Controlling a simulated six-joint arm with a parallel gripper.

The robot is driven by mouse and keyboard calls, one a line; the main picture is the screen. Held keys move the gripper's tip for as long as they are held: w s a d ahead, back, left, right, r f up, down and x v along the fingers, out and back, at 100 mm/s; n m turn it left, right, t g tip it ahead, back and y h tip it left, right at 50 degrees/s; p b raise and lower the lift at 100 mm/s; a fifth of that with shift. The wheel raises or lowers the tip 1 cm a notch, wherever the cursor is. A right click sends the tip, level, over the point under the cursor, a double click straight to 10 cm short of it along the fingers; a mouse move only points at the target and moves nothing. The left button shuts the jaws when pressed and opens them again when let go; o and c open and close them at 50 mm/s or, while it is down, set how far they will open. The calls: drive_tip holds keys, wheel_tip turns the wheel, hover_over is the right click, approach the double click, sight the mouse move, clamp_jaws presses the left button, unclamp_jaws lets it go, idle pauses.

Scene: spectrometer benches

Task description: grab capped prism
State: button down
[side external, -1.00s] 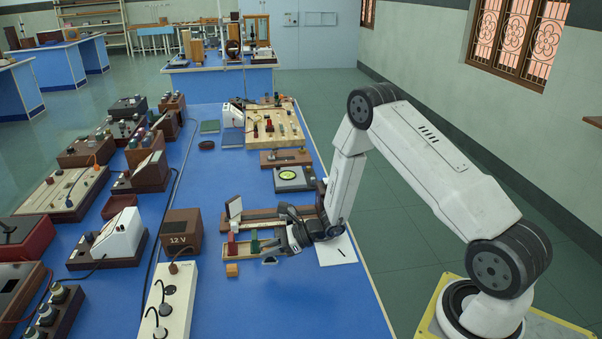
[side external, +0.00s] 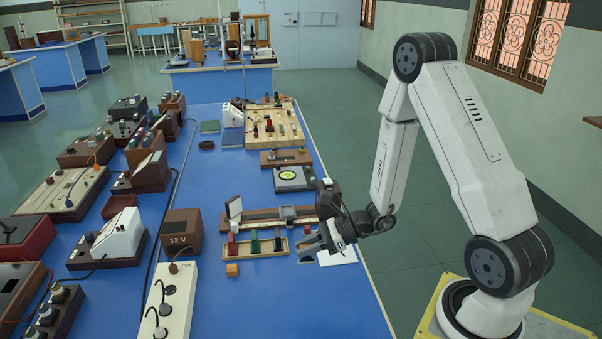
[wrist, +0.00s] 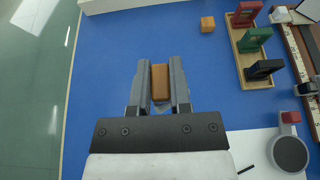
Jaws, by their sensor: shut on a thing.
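My gripper (wrist: 160,68) is shut on an orange-brown block (wrist: 160,84), upright between the two grey fingers in the wrist view. I cannot tell whether this block has a cap.
A small orange cube (side external: 232,270) lies in front of the tray. A wooden rail bench (side external: 262,226) runs behind it. A white sheet (side external: 340,256) lies under my gripper. A 12 V box (side external: 181,233) and a white socket strip (side external: 178,305) stand left. The front blue tabletop is clear.

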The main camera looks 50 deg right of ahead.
drive_tip(key=shift+s+r, duration=0.2)
drive_tip(key=shift+s, duration=0.1)
drive_tip(key=shift+d, duration=0.1)
idle(0.4)
